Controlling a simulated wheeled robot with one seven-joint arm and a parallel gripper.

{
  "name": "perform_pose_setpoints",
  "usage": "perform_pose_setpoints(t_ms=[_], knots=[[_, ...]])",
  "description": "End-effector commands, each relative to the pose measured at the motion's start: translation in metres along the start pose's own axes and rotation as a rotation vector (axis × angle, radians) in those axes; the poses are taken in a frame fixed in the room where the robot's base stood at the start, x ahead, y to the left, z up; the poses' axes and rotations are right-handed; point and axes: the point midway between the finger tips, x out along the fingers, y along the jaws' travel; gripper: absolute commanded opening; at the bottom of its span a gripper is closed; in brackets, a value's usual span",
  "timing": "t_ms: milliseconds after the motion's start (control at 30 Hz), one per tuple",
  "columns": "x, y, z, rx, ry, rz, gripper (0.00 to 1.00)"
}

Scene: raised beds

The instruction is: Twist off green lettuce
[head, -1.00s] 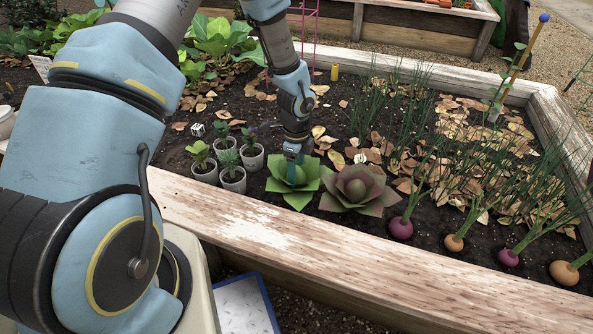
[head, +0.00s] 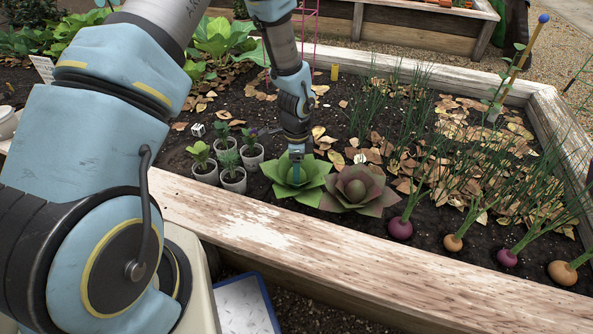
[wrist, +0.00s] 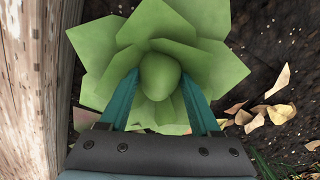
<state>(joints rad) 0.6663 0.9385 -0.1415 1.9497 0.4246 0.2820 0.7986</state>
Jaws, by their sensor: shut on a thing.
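The green lettuce (head: 311,181) sits in the soil just behind the front board of the raised bed, left of a brownish-purple lettuce (head: 358,191). My gripper (head: 296,175) points down into the green lettuce from above. In the wrist view the two teal fingers of my gripper (wrist: 160,85) are shut on the rounded heart of the green lettuce (wrist: 160,75), one on each side. Its outer leaves spread around the fingers. The lettuce's base is hidden beneath its leaves.
Several small potted plants (head: 232,179) stand close to the left of the green lettuce. Onions and turnip-like roots (head: 401,228) grow along the bed's front right. The wooden front board (head: 300,245) runs close by. Dry leaves (head: 470,150) cover soil behind.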

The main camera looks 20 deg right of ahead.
Motion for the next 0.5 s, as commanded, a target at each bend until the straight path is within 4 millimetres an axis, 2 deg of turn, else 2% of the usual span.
perform_pose_setpoints(t_ms=[167, 500], knots=[[0.0002, -0.0001, -0.0001, -0.004, 0.0, 0.0, 0.0], [0.0002, 0.0001, -0.0001, -0.194, 0.0, 0.0, 0.0]])
